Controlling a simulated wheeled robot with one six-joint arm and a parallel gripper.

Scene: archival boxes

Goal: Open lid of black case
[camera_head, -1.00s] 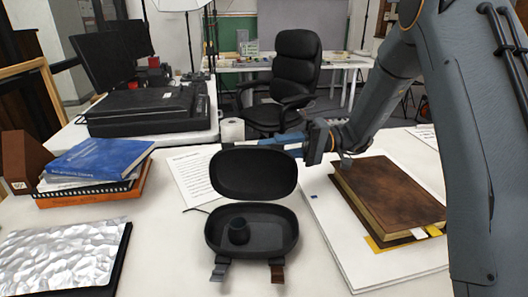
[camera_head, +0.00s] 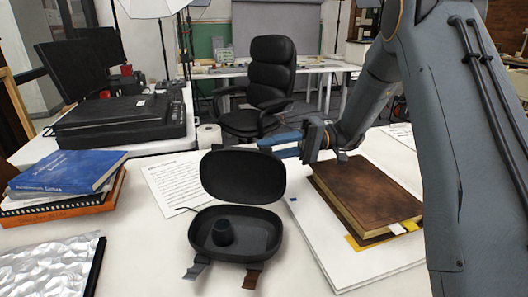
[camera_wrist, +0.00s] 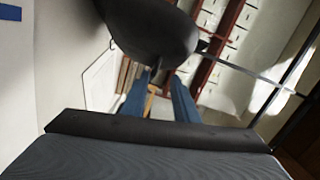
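The black case (camera_head: 262,256) stands on the white table with its lid (camera_head: 243,177) raised, standing up behind the base. Its inside faces me, and a small dark round object (camera_head: 222,232) sits within. My gripper (camera_head: 272,142) is behind the lid's upper right edge, its blue fingers pointing left. I cannot tell whether they touch the lid. In the wrist view, my gripper (camera_wrist: 160,84) shows two blue fingers apart with nothing clearly between them. A dark rounded shape, likely the lid (camera_wrist: 150,28), lies just beyond the fingertips.
A brown book (camera_head: 366,192) lies on a white board (camera_head: 332,250) to the right of the case. Stacked books (camera_head: 66,172) and a crumpled silver sheet (camera_head: 45,270) are at left. A printed paper (camera_head: 175,180) lies behind the case. Two straps hang at the case front.

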